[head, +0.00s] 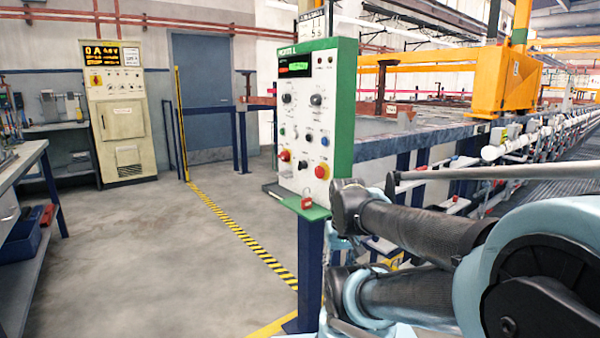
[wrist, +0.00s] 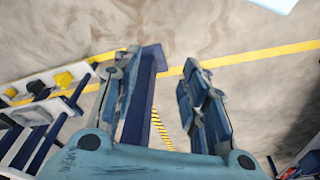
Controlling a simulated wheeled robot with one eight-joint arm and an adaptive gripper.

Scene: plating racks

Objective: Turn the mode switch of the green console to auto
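The green console (head: 345,110) stands on a dark blue post in the middle of the head view, with a white face in a green frame. Its face carries black knobs, including an upper left knob (head: 287,98) and an upper right knob (head: 316,100). Labels are too small to read, so I cannot tell which is the mode switch or where it points. My gripper (wrist: 160,62) is open and empty in the wrist view, pointing down towards the floor. A dark blue post (wrist: 140,100) shows beyond and between its fingers. My arm links hide the gripper in the head view.
The console also has red mushroom buttons (head: 321,171), small coloured buttons and a red padlock (head: 307,200) on its lower ledge. A railing and tank line (head: 420,145) run behind it to the right. A beige cabinet (head: 122,110) stands far left. The floor (head: 150,250) left is clear.

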